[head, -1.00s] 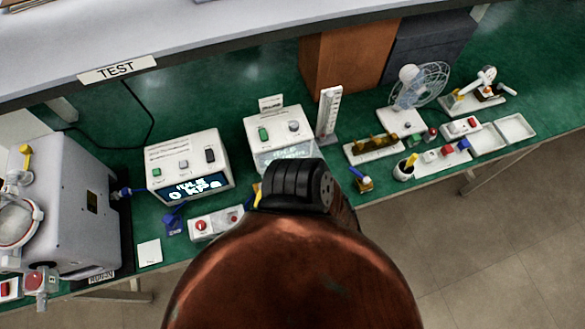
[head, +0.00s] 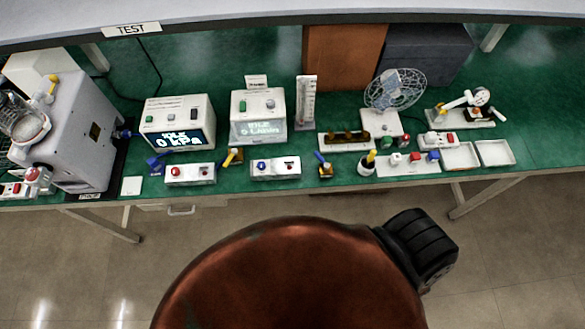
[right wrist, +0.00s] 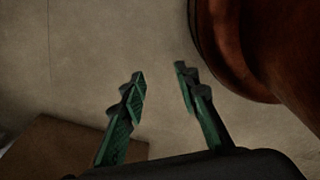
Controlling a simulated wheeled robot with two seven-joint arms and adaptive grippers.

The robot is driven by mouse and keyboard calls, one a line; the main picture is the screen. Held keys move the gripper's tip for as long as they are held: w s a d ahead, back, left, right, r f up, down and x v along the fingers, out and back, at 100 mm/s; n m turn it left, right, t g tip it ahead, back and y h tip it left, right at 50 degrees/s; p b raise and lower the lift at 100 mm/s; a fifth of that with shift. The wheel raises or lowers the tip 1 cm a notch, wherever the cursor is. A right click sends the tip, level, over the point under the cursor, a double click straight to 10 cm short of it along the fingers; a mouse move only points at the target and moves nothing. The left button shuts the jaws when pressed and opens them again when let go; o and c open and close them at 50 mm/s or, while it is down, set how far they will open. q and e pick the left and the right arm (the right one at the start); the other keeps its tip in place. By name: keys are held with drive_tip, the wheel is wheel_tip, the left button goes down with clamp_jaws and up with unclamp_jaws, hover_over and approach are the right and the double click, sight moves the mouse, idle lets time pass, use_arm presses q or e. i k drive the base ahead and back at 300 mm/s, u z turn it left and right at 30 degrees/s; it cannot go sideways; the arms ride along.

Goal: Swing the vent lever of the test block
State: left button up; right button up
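Several small levers show along the front of the green bench in the head view. One is a blue lever (head: 157,162) left of a white two-button box. One is a yellow lever (head: 233,156) between two button boxes. One is a small brass-coloured block with a blue handle (head: 324,166). I cannot tell which belongs to the test block. My right gripper (right wrist: 160,76) shows only in the right wrist view. Its two green-lined fingers stand apart with nothing between them, above bare floor. My left gripper is not in view.
A grey machine (head: 76,132) stands at the bench's left end, beside a white box reading 0 kPa (head: 178,116). A flow display box (head: 258,117), a fan (head: 394,90) and white trays (head: 495,152) stand further right. Open floor (head: 95,265) lies before the bench.

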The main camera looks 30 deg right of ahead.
sight(234, 151)
drive_tip(key=z, duration=0.3)
drive_tip(key=k, duration=0.3)
drive_tip(key=u, duration=0.25)
drive_tip(key=i, duration=0.75)
drive_tip(key=z, duration=2.35)
drive_tip(key=k, duration=0.6)
drive_tip(key=u, duration=1.5)
